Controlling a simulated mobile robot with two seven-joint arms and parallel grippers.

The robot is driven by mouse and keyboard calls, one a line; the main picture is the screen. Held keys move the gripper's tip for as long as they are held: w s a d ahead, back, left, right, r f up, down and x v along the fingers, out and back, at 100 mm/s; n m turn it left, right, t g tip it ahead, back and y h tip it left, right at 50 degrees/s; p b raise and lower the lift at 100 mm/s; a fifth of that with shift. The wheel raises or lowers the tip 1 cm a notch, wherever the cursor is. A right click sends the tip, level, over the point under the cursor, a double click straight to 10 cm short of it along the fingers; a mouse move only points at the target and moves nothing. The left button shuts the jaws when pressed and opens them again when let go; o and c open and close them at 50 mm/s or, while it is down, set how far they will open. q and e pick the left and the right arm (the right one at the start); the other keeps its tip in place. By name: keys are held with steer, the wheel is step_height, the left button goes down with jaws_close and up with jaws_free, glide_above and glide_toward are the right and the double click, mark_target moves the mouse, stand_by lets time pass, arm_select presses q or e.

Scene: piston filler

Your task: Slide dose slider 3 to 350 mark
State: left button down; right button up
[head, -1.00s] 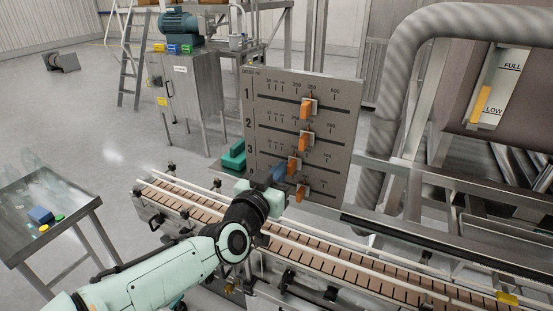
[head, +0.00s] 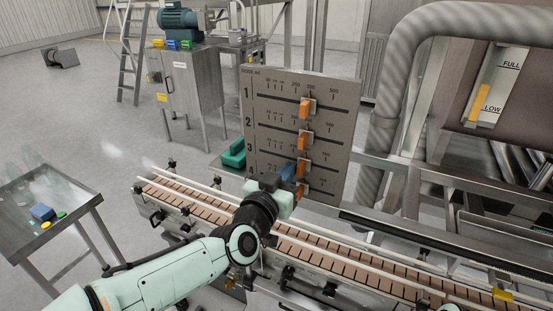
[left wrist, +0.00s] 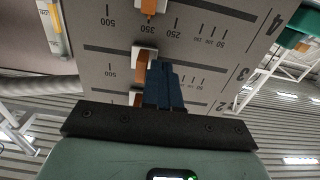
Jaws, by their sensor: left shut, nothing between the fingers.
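The grey dose panel (head: 262,92) has several horizontal slots with orange knobs on pale blocks. Dose slider 3 (head: 302,166) sits right of mid-slot, nearly in line with the other knobs. My left gripper (head: 288,170), with blue fingers, is shut and empty at the left side of this knob. In the upside-down left wrist view, the blue fingers (left wrist: 162,68) lie against or very close to the right side of the slider 3 knob (left wrist: 142,65). The 500 mark shows to its left; the row's 350 mark is hidden. My right gripper is not in view.
Slider 2 (head: 303,140) is just above and slider 4 (head: 302,191) just below. A slatted conveyor (head: 320,252) with rails runs below the panel. A ribbed pipe (head: 383,150) stands right of the panel. A side table (head: 70,205) is at left.

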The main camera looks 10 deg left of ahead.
arm_select(q)
steer(key=shift+w+a+b, duration=0.1)
steer(key=shift+a+b, duration=0.3)
steer(key=shift+a, duration=0.3)
steer(key=v, duration=0.7)
steer(key=shift+s, duration=0.4)
steer(key=shift+a, duration=0.1)
steer(key=a+f+n+g+y, duration=0.3)
steer(key=f+g, duration=0.5)
steer(key=f, duration=3)
steer(key=s+a+f+n+g, duration=0.1)
steer(key=s+f+g, duration=0.1)
steer(key=s+f, duration=0.45)
steer(key=s+a+f+n+g, duration=0.1)
steer(key=s+a+f+g, duration=0.2)
steer(key=f, duration=0.6)
steer(key=s+f+n+g, duration=0.1)
steer(key=s+f, duration=0.2)
steer(key=s, duration=0.3)
steer(key=s+d+f+n+g, duration=0.1)
steer(key=s+f+g, duration=0.1)
steer(key=s, duration=0.4)
steer(key=s+d+f+n+g, duration=0.1)
steer(key=s+f, duration=0.3)
steer(key=s, duration=0.2)
steer(key=shift+s+f+g+h, duration=0.25)
steer(key=shift+f+g+h, duration=0.05)
steer(key=shift+f+g, duration=0.1)
